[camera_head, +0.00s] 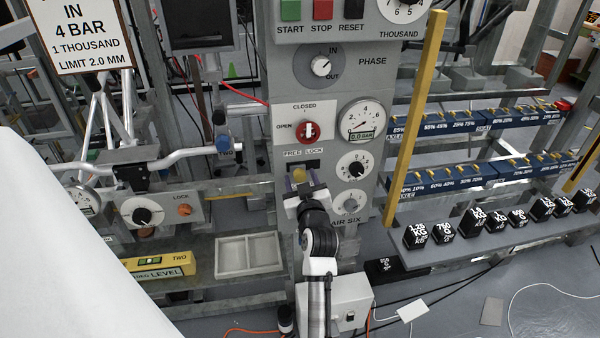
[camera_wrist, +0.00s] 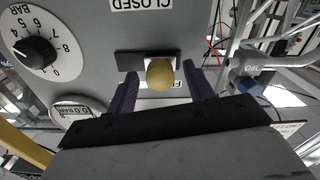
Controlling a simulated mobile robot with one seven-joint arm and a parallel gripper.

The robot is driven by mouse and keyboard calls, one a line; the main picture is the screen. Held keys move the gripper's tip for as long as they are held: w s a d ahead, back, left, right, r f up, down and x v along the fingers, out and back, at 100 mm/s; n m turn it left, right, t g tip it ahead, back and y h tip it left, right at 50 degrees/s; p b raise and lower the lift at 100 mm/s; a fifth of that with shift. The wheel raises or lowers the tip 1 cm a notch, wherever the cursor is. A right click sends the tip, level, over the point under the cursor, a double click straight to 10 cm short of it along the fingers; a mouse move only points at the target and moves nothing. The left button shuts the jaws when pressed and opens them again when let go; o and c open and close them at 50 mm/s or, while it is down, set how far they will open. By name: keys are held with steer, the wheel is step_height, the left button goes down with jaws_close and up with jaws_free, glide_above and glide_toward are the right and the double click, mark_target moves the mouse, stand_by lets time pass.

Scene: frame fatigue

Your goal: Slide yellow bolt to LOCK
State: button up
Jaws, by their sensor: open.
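The yellow bolt (camera_head: 299,175) has a round knob and stands out from a short dark slot (camera_head: 314,164) on the grey panel. The FREE LOCK label (camera_head: 303,153) sits just above the slot, with FREE at left and LOCK at right. The knob is toward the FREE side. In the upside-down wrist view the yellow knob (camera_wrist: 160,75) shows between the two purple fingers of my gripper (camera_wrist: 161,86), with a gap on each side. My gripper (camera_head: 303,187) is open in front of the slot. Most of the label is hidden in the wrist view.
A red OPEN/CLOSED valve (camera_head: 307,131) is above the slot. A gauge (camera_head: 360,121) and black dials (camera_head: 355,167) are at its right. A yellow upright bar (camera_head: 413,120) stands farther right. A white surface (camera_head: 60,250) fills the lower left.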

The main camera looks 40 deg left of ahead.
steer(key=shift+x, duration=0.85)
steer(key=c, duration=1.1)
steer(key=w+d+b, duration=0.2)
steer(key=shift+w+d+f, duration=0.1)
steer(key=shift+w+d, duration=0.1)
steer(key=shift+w, duration=0.2)
steer(key=shift+w+d, duration=0.15)
steer(key=o, duration=1.1)
steer(key=shift+d, duration=0.1)
